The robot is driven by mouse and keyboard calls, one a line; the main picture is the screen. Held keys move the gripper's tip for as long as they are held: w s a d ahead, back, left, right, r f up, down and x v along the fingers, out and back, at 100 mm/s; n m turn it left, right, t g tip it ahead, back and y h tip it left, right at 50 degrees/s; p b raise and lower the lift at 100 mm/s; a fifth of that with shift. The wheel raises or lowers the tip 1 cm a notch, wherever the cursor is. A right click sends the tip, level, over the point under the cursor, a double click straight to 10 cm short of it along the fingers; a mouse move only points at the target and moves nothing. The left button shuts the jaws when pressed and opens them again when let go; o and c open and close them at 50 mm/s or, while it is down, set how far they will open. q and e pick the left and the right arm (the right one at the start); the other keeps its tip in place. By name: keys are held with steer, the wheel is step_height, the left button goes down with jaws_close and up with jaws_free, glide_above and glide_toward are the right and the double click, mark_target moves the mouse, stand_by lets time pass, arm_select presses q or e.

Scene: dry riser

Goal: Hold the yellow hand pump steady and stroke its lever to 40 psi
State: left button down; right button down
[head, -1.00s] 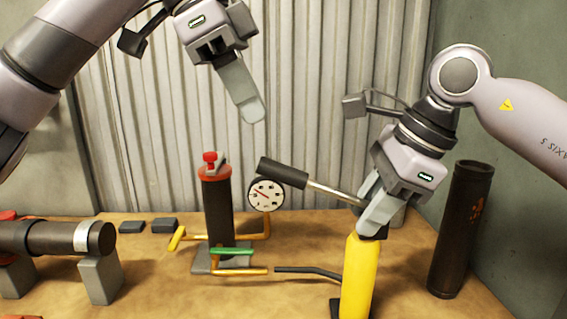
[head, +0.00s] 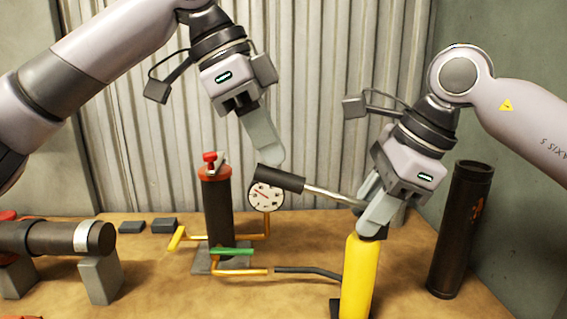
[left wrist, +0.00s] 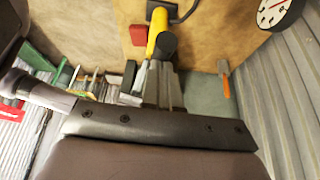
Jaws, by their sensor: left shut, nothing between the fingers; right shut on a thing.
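The yellow hand pump (head: 358,275) stands upright at the front right of the bench. Its lever (head: 330,194) slants up to the left and ends in a black grip (head: 281,179). My right gripper (head: 372,228) is shut on the pump's top. My left gripper (head: 270,160) is shut and empty, its fingertips at the upper side of the black grip; I cannot tell whether they touch it. The white gauge (head: 265,196) has a red needle, but its reading is too small to tell. The pump (left wrist: 156,28) and gauge (left wrist: 277,9) also show in the left wrist view.
A dark riser pipe with a red top (head: 217,205) stands left of the gauge. A dark hose (head: 308,271) runs to the pump. A dark tube (head: 461,230) stands at the right, and a dark pipe (head: 50,238) lies on blocks at the left. The front left middle is clear.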

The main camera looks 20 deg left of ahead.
mark_target(268, 174)
arm_select(q)
steer(key=shift+f, duration=2.15)
arm_select(e)
steer(key=shift+f, duration=0.1)
arm_select(q)
steer(key=a, duration=0.2)
steer(key=a+r, duration=0.1)
steer(key=shift+s, duration=0.35)
steer(key=v, duration=1.2)
steer(key=shift+r, duration=0.15)
